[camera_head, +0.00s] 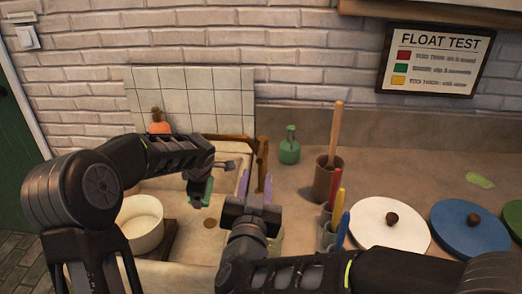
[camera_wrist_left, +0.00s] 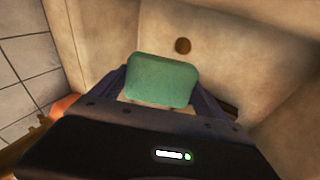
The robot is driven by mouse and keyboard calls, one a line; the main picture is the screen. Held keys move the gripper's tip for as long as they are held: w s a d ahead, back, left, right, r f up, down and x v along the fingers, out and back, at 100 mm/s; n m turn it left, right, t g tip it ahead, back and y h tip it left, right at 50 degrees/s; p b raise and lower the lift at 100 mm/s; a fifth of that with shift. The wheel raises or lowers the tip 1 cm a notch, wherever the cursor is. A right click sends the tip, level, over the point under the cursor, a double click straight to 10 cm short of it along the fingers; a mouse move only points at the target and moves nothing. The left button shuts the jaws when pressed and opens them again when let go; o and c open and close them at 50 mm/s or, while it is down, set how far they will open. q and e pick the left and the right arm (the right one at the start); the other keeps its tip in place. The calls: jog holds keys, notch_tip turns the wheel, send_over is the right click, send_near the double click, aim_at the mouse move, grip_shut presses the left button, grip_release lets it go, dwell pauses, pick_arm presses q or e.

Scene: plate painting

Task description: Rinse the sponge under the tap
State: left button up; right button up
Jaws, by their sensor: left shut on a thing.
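The green sponge (camera_wrist_left: 162,80) sits between the fingers of my left gripper (camera_wrist_left: 165,95), which is shut on it. In the head view the sponge (camera_head: 208,191) hangs above the pale sink basin (camera_head: 180,188), with the drain hole beyond it in the wrist view (camera_wrist_left: 182,45). The brass-coloured tap post (camera_head: 262,155) stands at the sink's right rim; a dark spout-like part (camera_head: 224,165) shows near the left gripper. No water is visible. My right gripper (camera_head: 256,188) is open, its purple fingers apart near the post. I cannot tell whether they touch it.
A white bowl (camera_head: 140,222) stands left of the basin. To the right are a green bottle (camera_head: 289,150), a brown pot (camera_head: 326,180) with a wooden handle, colored handles (camera_head: 337,205), and white (camera_head: 385,232) and blue (camera_head: 465,228) lids. An orange bottle (camera_head: 159,126) is behind the sink.

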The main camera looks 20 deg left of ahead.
aim_at(262, 147)
jog(key=shift+w, duration=0.1)
jog(key=x, duration=1.2)
grip_shut()
dwell(1.3)
